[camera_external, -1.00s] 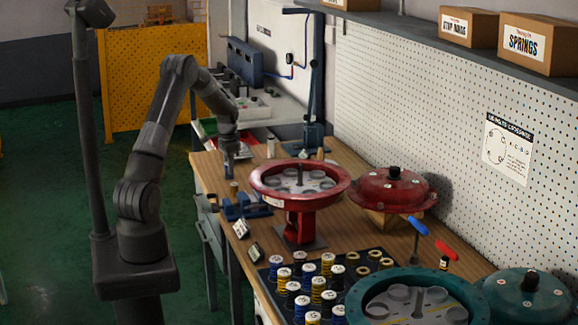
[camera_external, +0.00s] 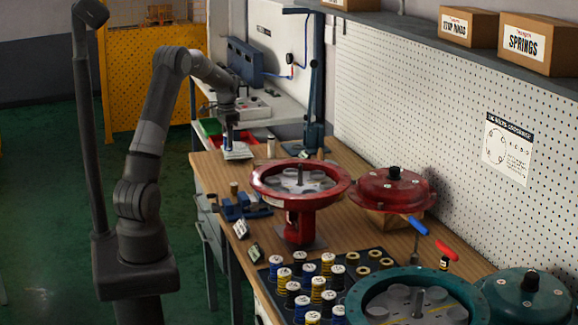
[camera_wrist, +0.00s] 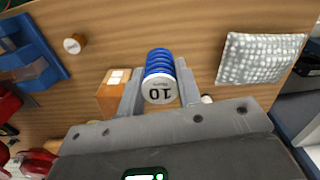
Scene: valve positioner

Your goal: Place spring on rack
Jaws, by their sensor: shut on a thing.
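My gripper (camera_external: 228,147) is shut on a blue coil spring (camera_wrist: 160,63) with a grey end cap marked 10. In the wrist view the spring sits between both fingers, cap towards the camera. In the external view my gripper is over the far left end of the wooden bench, well away from the rack. The dark rack (camera_external: 262,276) is at the near end of the bench, holding several blue, yellow and black springs. Several tan, ring-like places at its right side show no spring on them.
A red open housing (camera_external: 300,182) on a pedestal stands between my gripper and the rack. A red cover (camera_external: 393,190) and teal housing (camera_external: 420,300) stand to the right. A blue fixture (camera_external: 245,208), wooden cylinder (camera_external: 234,188) and pale speckled pad (camera_wrist: 262,58) lie near my gripper.

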